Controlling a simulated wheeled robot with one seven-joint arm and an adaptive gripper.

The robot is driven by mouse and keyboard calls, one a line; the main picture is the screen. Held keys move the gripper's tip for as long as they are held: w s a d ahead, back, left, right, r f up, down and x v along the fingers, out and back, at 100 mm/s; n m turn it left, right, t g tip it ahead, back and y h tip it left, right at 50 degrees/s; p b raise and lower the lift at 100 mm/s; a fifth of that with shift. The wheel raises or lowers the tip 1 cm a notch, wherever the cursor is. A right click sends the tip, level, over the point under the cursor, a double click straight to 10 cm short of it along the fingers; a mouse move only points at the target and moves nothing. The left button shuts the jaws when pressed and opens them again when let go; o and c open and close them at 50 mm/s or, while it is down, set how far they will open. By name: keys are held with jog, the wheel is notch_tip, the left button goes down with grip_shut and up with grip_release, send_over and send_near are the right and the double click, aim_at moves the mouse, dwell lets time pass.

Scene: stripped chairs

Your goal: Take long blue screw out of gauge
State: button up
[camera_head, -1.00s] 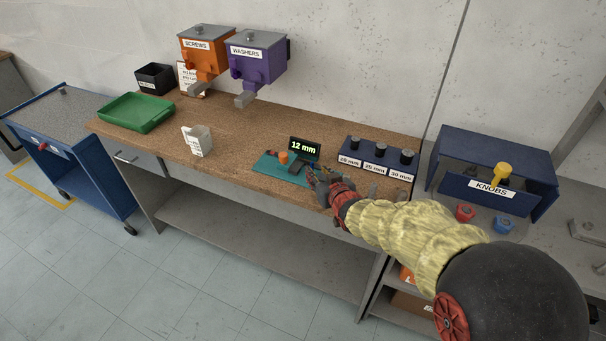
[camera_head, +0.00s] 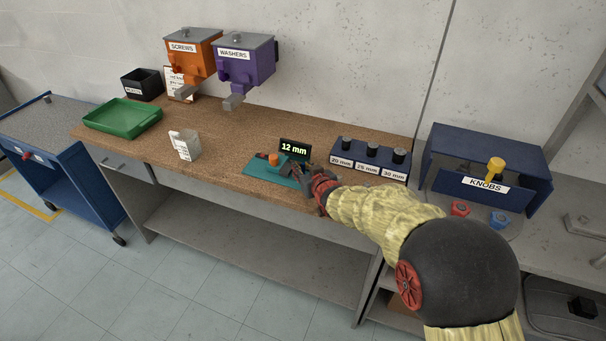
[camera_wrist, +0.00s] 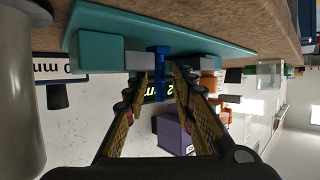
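The gauge is a teal base (camera_head: 256,167) on the wooden bench, with an orange knob and a display reading 12 mm (camera_head: 294,149). It also shows in the wrist view as a teal plate (camera_wrist: 195,38) with grey jaws. The blue screw (camera_wrist: 158,51) sits between the jaws, its shaft pointing towards my gripper; it is hidden in the head view. My gripper (camera_head: 302,172) is at the gauge's right end. In the wrist view, its fingers (camera_wrist: 160,75) are apart, one on each side of the screw; contact is unclear.
A block labelled 20, 25 and 30 mm (camera_head: 341,160) stands just right of the gauge. A white container (camera_head: 187,148) and green tray (camera_head: 122,121) are to the left. Orange (camera_head: 190,60) and purple (camera_head: 241,68) dispensers hang behind. A blue knobs bin (camera_head: 450,176) is at right.

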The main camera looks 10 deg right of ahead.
grip_shut()
dwell(0.6)
